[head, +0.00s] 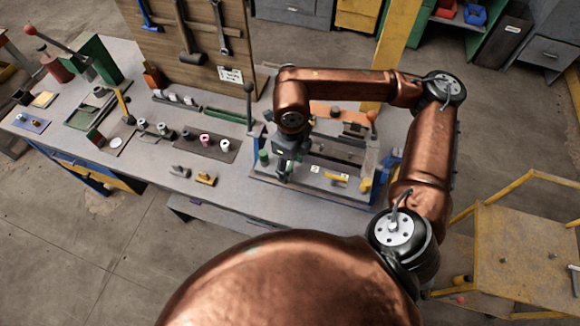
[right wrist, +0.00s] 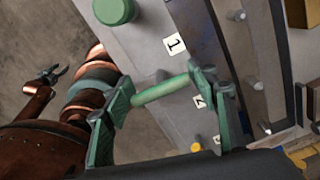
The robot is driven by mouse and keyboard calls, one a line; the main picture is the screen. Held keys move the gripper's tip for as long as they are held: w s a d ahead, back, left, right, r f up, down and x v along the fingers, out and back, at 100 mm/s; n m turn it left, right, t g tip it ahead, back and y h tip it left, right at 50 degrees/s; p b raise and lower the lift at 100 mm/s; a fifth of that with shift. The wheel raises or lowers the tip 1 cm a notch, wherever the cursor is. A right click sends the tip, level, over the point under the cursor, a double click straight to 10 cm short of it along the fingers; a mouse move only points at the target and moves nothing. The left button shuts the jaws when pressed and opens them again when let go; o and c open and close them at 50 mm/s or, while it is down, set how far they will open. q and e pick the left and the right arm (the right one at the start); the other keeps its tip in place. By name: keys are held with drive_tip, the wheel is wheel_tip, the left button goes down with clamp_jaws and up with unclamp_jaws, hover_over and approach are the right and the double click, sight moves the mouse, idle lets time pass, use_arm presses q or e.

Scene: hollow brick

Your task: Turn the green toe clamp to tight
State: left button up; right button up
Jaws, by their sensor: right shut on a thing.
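My right gripper (head: 284,172) is low over the front left of the fixture (head: 318,192) on the bench. In the right wrist view, its two green-tinted fingers (right wrist: 160,100) stand at either end of a short green bar, which I take as the green toe clamp (right wrist: 161,91). The gripper is shut on this bar, which lies slanted by the number labels (right wrist: 174,44). In the head view the arm and gripper hide the clamp. My left gripper (right wrist: 50,74) shows small at the left of the right wrist view, clear of the bench, its fingers apart and empty.
A green knob (right wrist: 115,10) stands on the fixture beside the clamp. A yellow part (head: 206,179) and a grey part (head: 180,171) lie left of the fixture.

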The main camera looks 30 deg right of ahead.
drive_tip(key=shift+s+a+n, duration=0.1)
drive_tip(key=shift+n, duration=0.2)
idle(0.4)
drive_tip(key=o, duration=1.1)
wheel_tip(320, 180, up, 12)
